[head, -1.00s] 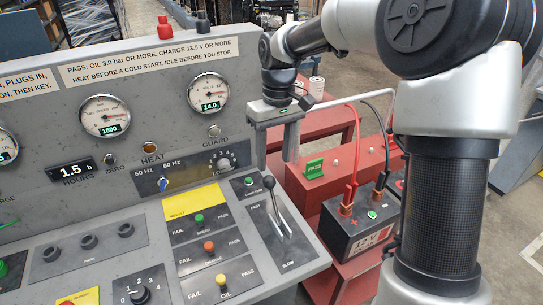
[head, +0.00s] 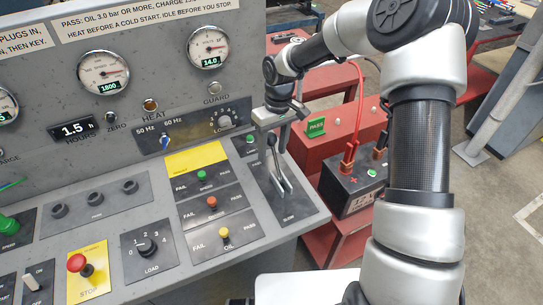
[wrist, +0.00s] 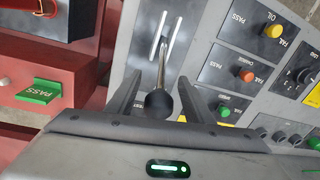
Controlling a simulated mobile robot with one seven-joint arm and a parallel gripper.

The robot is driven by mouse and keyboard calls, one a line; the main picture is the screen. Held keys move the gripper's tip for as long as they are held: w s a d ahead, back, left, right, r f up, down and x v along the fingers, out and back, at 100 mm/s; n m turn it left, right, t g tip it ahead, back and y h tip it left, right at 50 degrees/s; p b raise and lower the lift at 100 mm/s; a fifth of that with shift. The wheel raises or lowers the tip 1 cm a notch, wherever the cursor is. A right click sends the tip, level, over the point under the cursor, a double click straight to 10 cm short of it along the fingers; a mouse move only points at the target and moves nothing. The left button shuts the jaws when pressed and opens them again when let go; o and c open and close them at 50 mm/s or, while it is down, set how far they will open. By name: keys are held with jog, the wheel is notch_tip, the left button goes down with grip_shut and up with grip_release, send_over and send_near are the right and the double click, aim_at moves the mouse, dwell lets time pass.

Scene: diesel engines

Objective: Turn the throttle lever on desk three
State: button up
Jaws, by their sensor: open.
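The throttle lever (head: 282,172) stands in a slotted dark plate on the right end of the grey desk, its black knob uppermost. The plate reads SLOW at its near end. In the wrist view the lever (wrist: 165,55) runs down its slot, with its round black knob between my two fingers. My gripper (head: 276,133) is over the knob in the head view. In the wrist view my gripper (wrist: 159,80) is open, one finger on each side of the knob, with a gap showing. No desk number is readable.
Fail/pass buttons (head: 211,203), a load knob (head: 149,246) and a red stop button (head: 78,263) lie left of the lever. Gauges (head: 103,73) sit on the upright panel. A red stand with a green PASS flag (head: 316,126) and a 12 V battery (head: 350,190) is at right.

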jog(key=shift+s+a+f, duration=0.1)
jog(key=shift+a+f, duration=0.05)
jog(key=shift+f, duration=1.55)
grip_shut()
